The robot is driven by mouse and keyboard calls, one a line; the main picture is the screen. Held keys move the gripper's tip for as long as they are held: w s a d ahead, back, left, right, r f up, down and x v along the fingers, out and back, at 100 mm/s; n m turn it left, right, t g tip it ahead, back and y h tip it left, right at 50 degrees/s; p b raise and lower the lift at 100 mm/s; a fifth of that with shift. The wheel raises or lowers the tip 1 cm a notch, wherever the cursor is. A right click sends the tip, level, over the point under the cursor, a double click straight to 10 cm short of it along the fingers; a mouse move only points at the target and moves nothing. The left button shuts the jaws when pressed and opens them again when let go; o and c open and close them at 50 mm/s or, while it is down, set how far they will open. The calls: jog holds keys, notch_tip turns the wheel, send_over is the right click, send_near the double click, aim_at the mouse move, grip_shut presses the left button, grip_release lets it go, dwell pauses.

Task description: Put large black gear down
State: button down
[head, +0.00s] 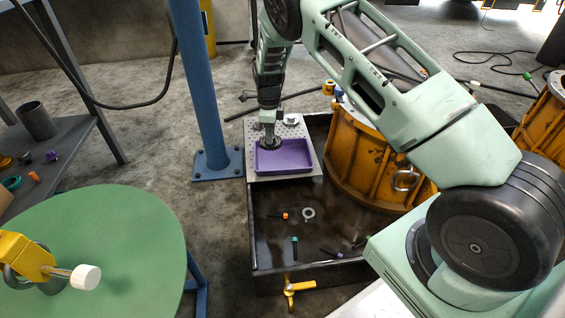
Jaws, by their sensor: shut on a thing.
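My gripper (268,135) points straight down and is shut on the large black gear (270,143). The gear is a dark toothed disc at the fingertips, at the back left part of the purple tray (298,161). I cannot tell whether the gear touches the tray or hangs just above it. The tray looks empty apart from the gear and sits on a grey perforated plate (252,172). My arm comes down from the top of the picture and hides what lies behind it.
Below the plate, a dark bin (262,262) holds a metal ring (308,213) and several small bolts. A large orange housing (355,150) stands right of the tray. A blue post (196,80) rises close to the left. A green round table (100,230) is at the lower left.

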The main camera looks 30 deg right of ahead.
jog(key=w+f+m, duration=0.1)
jog(key=m, duration=0.1)
jog(key=w+f+m, duration=0.1)
jog(key=shift+d+m, duration=0.35)
jog(key=shift+m, duration=0.05)
jog(key=shift+w+f+m+b, duration=0.15)
jog(key=shift+f+m+b, duration=0.15)
jog(key=shift+f+b, duration=0.2)
jog(key=b, duration=0.5)
send_over(271, 166)
jog(key=f, duration=0.9)
jog(key=shift+w+f, duration=0.15)
jog(key=shift+w, duration=0.05)
jog(key=shift+f, duration=0.1)
jog(key=c, duration=1)
grip_release()
jog(key=shift+f, duration=0.1)
